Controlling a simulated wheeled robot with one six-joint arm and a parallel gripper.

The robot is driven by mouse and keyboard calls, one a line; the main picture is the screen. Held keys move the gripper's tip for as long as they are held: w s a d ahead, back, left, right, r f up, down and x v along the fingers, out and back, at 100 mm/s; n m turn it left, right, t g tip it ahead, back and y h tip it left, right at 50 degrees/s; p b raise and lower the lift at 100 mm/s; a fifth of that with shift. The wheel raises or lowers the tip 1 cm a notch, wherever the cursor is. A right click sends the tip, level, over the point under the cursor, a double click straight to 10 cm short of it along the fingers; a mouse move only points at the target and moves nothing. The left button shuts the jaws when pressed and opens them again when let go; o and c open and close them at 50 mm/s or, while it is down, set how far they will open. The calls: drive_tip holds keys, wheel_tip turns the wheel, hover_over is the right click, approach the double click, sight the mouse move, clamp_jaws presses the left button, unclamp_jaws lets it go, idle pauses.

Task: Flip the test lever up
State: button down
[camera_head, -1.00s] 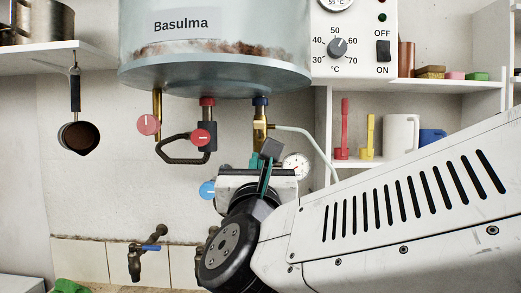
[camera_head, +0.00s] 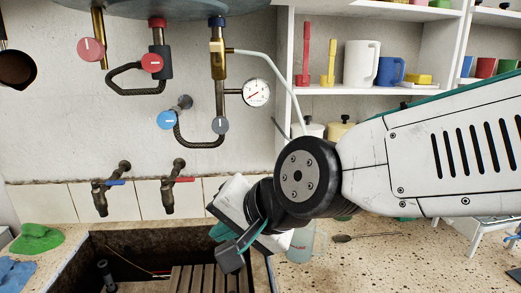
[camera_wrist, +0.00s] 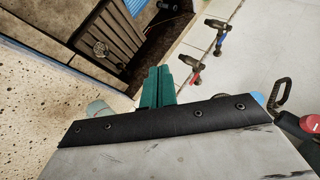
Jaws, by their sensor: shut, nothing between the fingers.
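A brass fitting (camera_head: 217,60) hangs under the boiler (camera_head: 180,5) below a blue collar, with a pale hose leaving it to the right. I cannot clearly make out a test lever on it at this size. My gripper (camera_head: 228,245) is low in the head view, over the trough's edge, well below the fitting and apart from it. In the wrist view its green fingers (camera_wrist: 158,88) are together and empty, pointing toward the trough and wall taps. The brass fitting is not visible in the wrist view.
Red knobs (camera_head: 152,63), a blue knob (camera_head: 166,120), a grey knob (camera_head: 219,125) and a gauge (camera_head: 257,93) sit on the pipework. Two wall taps (camera_head: 108,190) are above the trough (camera_head: 130,234). A shelf (camera_head: 375,89) with mugs stands right. The wall below the pipes is open.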

drive_tip(key=s+d+f+n+g+h, duration=0.1)
drive_tip(key=s+d+h, duration=0.1)
drive_tip(key=d, duration=0.8)
drive_tip(key=s+d+f+n+g+h, duration=0.1)
drive_tip(key=s+d, duration=0.4)
drive_tip(key=d, duration=0.6)
drive_tip(key=s+d+f+g+h, duration=0.2)
drive_tip(key=s+d+h, duration=0.1)
drive_tip(key=d, duration=0.8)
drive_tip(key=shift+s+d+f+n+h, duration=0.2)
drive_tip(key=shift+s+d+n+h, duration=0.15)
drive_tip(key=shift+h, duration=0.55)
